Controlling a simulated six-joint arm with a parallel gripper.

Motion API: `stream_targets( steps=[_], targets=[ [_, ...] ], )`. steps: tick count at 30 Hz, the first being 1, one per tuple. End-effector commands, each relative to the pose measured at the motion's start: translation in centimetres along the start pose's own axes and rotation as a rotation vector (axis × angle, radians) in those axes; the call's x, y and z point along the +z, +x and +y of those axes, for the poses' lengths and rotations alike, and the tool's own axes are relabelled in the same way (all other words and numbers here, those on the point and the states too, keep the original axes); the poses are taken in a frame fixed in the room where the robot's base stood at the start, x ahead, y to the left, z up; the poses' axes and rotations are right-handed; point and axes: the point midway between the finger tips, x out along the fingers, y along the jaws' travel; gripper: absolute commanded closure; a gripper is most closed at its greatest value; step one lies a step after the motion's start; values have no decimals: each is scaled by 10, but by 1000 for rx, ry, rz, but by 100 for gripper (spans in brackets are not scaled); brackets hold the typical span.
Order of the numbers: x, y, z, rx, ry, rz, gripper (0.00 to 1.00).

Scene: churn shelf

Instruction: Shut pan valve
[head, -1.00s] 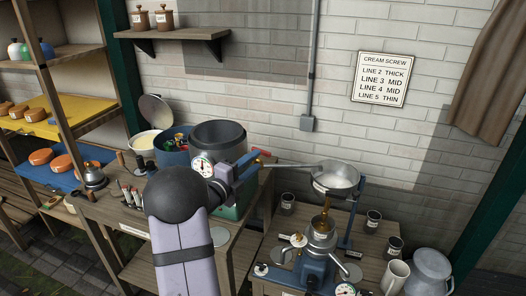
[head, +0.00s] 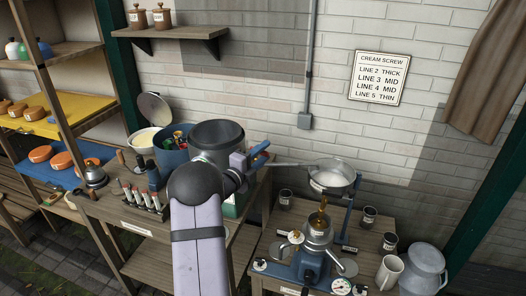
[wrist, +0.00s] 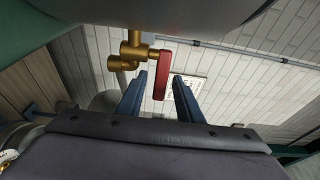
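In the wrist view a brass valve (wrist: 131,50) hangs under a large grey rounded body (wrist: 200,12). Its red lever (wrist: 161,75) points down the picture. My gripper (wrist: 160,82) has its two blue fingers apart, one each side of the lever in the picture. I see gaps on both sides and no grip; I cannot tell the depth. In the head view my gripper (head: 262,152) is beside the grey vat (head: 218,135), and the lever is hidden. The pan (head: 332,177) stands to the right on a blue stand, with white liquid inside and a brass piece below.
A blue separator machine (head: 311,262) stands under the pan. Small labelled jars (head: 369,216), a white mug (head: 390,272) and a grey metal can (head: 423,268) are to its right. A rack of tubes (head: 147,203) is left of my arm. A sign (head: 379,77) hangs on the wall.

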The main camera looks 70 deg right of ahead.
Motion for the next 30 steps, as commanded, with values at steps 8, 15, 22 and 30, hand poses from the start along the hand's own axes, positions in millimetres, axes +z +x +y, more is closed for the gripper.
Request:
stream_targets(
  steps=[8,15,22,30],
  targets=[
    [0,1,0,0,0,0,67],
    [0,1,0,0,0,0,100],
    [1,0,1,-7,2,48,100],
    [0,-4,0,-3,0,131,100]
  ],
)
